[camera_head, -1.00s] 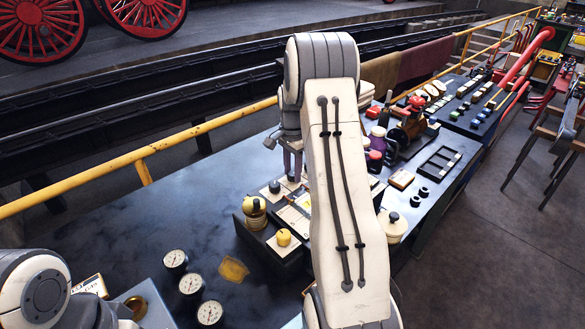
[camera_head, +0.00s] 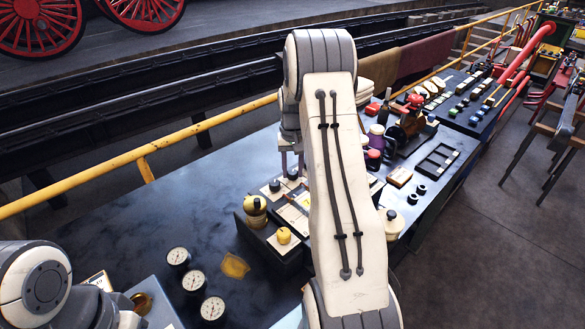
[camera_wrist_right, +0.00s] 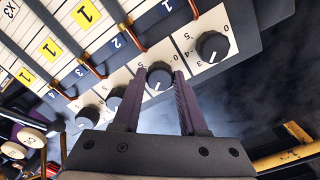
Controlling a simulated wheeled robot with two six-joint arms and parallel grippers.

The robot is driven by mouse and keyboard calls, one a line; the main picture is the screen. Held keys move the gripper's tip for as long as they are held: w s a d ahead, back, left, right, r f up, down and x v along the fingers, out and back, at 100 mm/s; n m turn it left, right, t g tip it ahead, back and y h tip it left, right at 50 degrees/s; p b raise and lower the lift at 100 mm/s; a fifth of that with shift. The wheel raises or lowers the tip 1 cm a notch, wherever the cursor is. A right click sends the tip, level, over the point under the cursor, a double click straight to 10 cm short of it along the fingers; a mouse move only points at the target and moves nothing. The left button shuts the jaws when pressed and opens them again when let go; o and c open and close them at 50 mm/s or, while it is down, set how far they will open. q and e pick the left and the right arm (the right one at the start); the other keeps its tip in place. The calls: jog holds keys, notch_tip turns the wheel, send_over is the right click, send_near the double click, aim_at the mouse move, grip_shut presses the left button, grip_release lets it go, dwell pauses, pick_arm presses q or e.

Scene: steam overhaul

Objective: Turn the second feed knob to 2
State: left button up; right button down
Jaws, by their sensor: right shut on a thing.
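In the right wrist view, a row of black feed knobs runs along a pale strip on a dark panel. My right gripper (camera_wrist_right: 158,100) is shut on the second feed knob (camera_wrist_right: 159,76), with one finger on each side. This knob lines up with the printed blue 2. A short white mark shows on its lower face, but I cannot tell which number it points to. The first knob (camera_wrist_right: 213,47) stands free to the right. In the head view, my right forearm hides part of the panel (camera_head: 284,243). My left gripper is not in view.
Copper-coloured pipes (camera_wrist_right: 137,38) cross the panel close to the knobs. Several round gauges (camera_head: 178,257) lie on the dark bench. A yellow rail (camera_head: 118,164) runs behind.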

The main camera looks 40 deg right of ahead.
aim_at(292, 172)
jog(key=n, duration=0.5)
jog(key=shift+n+p, duration=0.3)
jog(key=n, duration=0.5)
jog(key=shift+n, duration=0.4)
jog(key=shift+w, duration=0.1)
jog(key=shift+c, duration=2.2)
grip_release()
notch_tip(292, 172, up, 11)
jog(key=b, duration=0.1)
jog(key=shift+f, duration=0.2)
